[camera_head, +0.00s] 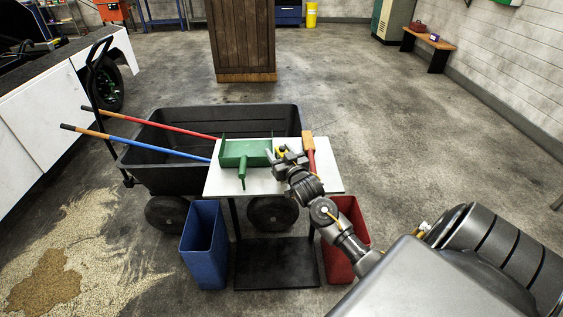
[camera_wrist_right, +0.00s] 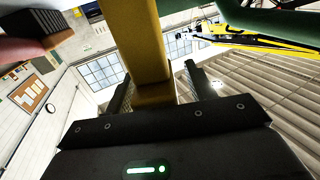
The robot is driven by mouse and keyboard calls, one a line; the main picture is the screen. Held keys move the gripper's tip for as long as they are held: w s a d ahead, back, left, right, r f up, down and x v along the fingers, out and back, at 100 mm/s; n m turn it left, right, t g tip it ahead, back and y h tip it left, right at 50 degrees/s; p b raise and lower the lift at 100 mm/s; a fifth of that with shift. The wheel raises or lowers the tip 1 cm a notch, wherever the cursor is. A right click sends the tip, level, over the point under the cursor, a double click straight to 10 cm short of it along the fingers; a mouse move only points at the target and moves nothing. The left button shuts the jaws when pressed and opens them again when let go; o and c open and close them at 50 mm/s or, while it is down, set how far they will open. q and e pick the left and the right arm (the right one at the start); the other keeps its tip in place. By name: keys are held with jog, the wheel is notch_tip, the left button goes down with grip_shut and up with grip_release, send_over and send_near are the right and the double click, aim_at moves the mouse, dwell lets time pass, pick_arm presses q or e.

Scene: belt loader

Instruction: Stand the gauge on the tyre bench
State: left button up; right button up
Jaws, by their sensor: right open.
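A small yellow and dark object (camera_head: 282,151), which may be the gauge, is on the white-topped stand (camera_head: 222,184), partly hidden by my right gripper (camera_head: 284,157). My right gripper is open at it. In the right wrist view a yellow upright bar (camera_wrist_right: 145,45) stands between the two spread fingers (camera_wrist_right: 158,90); I cannot tell whether they touch it. My left gripper is not in view.
A green dustpan-like tool (camera_head: 243,153) and a red-handled brush (camera_head: 309,150) flank the gripper. A black cart (camera_head: 155,163) with two long handles stands behind. Blue (camera_head: 204,247) and red (camera_head: 343,262) bins flank the stand. A wooden bench (camera_head: 432,43) is far right. Floor at right is open.

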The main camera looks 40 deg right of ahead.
jog(key=c, duration=1.1)
grip_shut()
jog(key=shift+r, duration=0.15)
